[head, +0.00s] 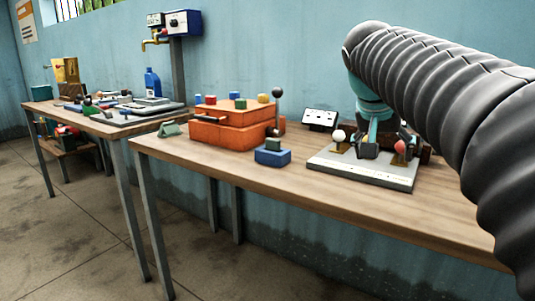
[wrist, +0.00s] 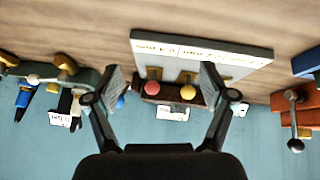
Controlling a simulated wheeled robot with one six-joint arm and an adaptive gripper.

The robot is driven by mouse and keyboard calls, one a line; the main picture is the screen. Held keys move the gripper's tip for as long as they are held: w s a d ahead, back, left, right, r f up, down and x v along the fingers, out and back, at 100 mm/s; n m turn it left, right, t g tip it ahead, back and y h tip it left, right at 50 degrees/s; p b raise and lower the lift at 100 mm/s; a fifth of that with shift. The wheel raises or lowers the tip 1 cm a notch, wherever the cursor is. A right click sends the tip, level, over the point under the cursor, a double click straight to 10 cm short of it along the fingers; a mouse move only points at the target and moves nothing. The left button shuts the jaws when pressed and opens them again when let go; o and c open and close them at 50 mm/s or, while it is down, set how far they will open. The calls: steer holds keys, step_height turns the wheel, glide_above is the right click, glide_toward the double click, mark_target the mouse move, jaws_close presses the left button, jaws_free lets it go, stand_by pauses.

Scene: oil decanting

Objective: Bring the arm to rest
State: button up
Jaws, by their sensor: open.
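My gripper (wrist: 162,78) is open and empty in the wrist view, its two fingers spread wide apart. Between and beyond the fingers is a grey board (wrist: 200,50) with lettering along its edge. In the head view my arm, in a grey ribbed sleeve, reaches in from the right. Its end is above the back of the board (head: 360,176), and the sleeve and wrist partly hide the gripper. Whether the fingers touch anything there I cannot tell.
On the same table stand an orange box (head: 222,132) with coloured pegs, a blue block (head: 272,157), a ball-topped lever (head: 277,93) and a small white sign (head: 320,118). A second table at left holds a blue bottle (head: 152,82) and tools. The table's front strip is clear.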

steer(key=s+a+f+n+y, duration=0.2)
steer(key=s+a+f, duration=0.1)
steer(key=s+f, duration=0.8)
steer(key=s+a+f+n+y, duration=0.2)
steer(key=s+a+f+n, duration=0.1)
steer(key=s+f, duration=0.7)
step_height(320, 180, down, 4)
steer(key=shift+s+a+r+n+t, duration=0.2)
steer(key=shift+s+a+n+t, duration=0.15)
steer(key=shift+a, duration=0.2)
